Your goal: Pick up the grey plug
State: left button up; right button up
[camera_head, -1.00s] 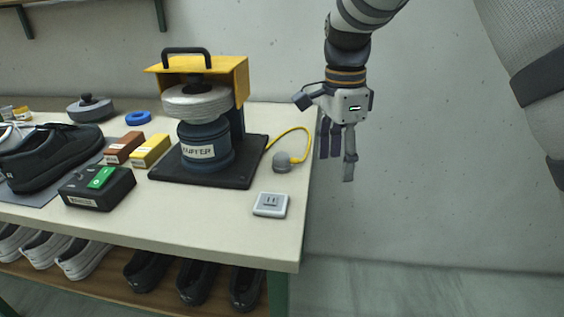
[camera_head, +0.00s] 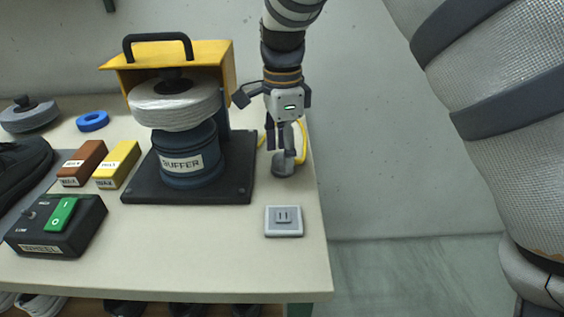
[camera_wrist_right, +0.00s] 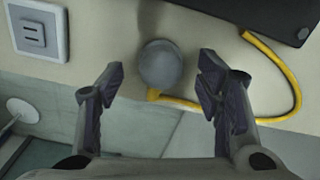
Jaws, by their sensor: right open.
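The grey plug (camera_head: 284,166) lies on the table right of the buffer, with its yellow cord. In the right wrist view the round grey plug (camera_wrist_right: 160,64) sits ahead of and between the two fingers. My right gripper (camera_head: 286,150) is open and empty, above and close to the plug, and its fingers partly cover the plug and cord in the head view. The open fingers also show in the right wrist view (camera_wrist_right: 160,88). My left gripper is in neither view.
The buffer (camera_head: 188,150) on its dark base stands left of the plug. A white socket plate (camera_head: 284,221) lies in front of it. A switch box (camera_head: 60,228), a brown block (camera_head: 84,163) and a yellow block (camera_head: 117,164) are at left. The table's right edge is close to the plug.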

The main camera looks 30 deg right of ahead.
jog(key=shift+f, duration=0.95)
jog(key=c, duration=1.3)
